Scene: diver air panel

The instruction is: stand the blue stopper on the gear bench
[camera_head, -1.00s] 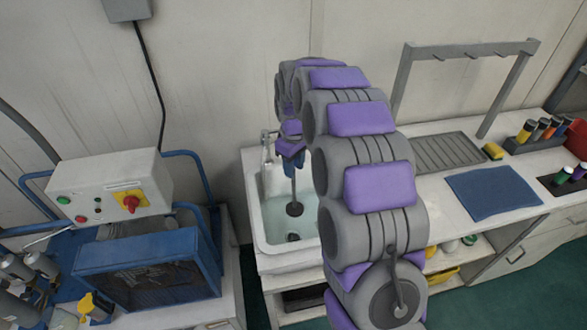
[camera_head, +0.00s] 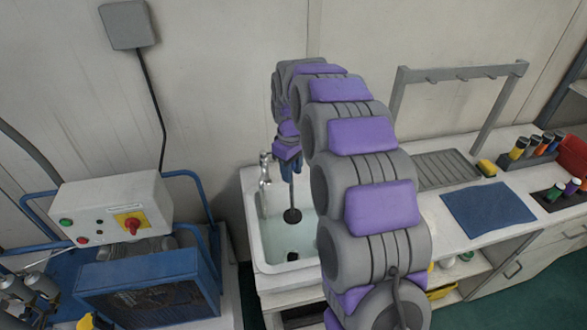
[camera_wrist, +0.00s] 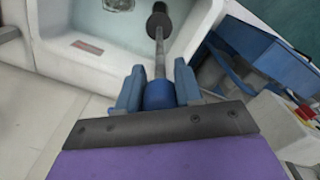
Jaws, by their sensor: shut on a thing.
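My gripper (camera_wrist: 158,90) is shut on the blue stopper (camera_wrist: 158,96), holding its blue top between both fingers. A thin grey rod runs from the blue part to a dark round disc at the far end. In the head view my gripper (camera_head: 290,170) hangs over the white sink (camera_head: 256,235), and the stopper's disc (camera_head: 292,216) is at the lower end, above the sink drain (camera_head: 292,256). A white-topped bench (camera_head: 425,205), which I take as the gear bench, extends right of the sink; my arm hides part of it.
A blue mat (camera_head: 487,208), a grey drain tray (camera_head: 440,170), a yellow sponge (camera_head: 487,168) and a grey hanging rack (camera_head: 400,100) are on the bench. Bottles in holders stand at the right. A tap (camera_head: 265,170) rises behind the sink. A blue-framed machine (camera_head: 150,285) stands left.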

